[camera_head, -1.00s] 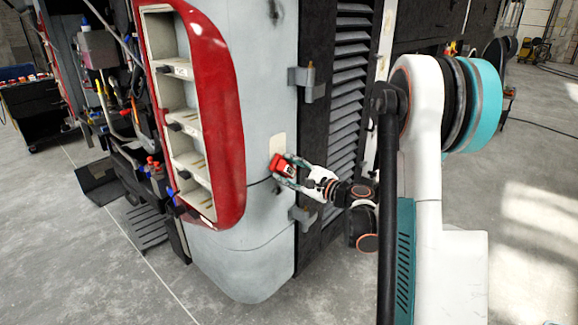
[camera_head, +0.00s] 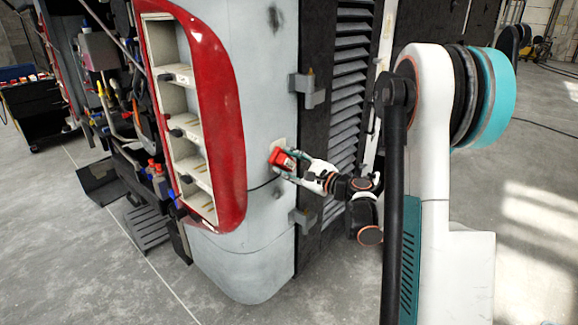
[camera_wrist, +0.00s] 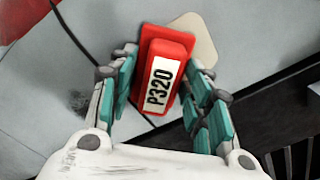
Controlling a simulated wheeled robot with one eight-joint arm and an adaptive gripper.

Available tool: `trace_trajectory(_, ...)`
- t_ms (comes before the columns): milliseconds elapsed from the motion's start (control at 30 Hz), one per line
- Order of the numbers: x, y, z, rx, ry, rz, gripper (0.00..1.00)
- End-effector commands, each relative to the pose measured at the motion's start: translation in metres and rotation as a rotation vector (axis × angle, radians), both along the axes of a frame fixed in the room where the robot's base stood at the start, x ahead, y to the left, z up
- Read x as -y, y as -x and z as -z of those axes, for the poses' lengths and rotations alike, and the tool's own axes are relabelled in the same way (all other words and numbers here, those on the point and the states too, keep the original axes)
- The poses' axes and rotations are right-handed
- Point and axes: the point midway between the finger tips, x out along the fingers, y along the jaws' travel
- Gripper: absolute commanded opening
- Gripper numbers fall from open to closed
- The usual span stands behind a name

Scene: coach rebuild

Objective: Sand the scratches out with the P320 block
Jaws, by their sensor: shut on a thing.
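My gripper (camera_wrist: 160,92) is shut on the red P320 block (camera_wrist: 163,75), whose white label faces the wrist camera. The head view shows the block (camera_head: 283,159) at the grey coach panel (camera_head: 262,105), with my gripper (camera_head: 300,170) reaching it from the right. The block overlaps a beige patch (camera_wrist: 202,45) on the panel; part of the patch (camera_head: 279,143) shows above the block in the head view. A dark scuffed mark (camera_wrist: 78,100) is left of the gripper in the wrist view. I cannot tell whether the block touches the panel.
A red-rimmed light housing (camera_head: 228,120) with open shelves stands left of the block. Hinges (camera_head: 306,88) and a dark louvred grille (camera_head: 345,90) are to the right. A tool cart (camera_head: 35,110) stands far left. The floor at the front is clear.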

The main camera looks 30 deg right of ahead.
Motion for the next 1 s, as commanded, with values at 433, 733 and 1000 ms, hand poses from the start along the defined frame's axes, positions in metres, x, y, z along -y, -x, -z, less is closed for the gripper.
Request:
trace_trajectory(433,0.000,0.000,-0.032,0.002,-0.003,-0.003,0.27)
trace_trajectory(733,0.000,0.002,-0.049,0.002,-0.003,-0.001,0.27)
trace_trajectory(1000,0.001,0.003,-0.068,0.001,-0.001,-0.001,0.26)
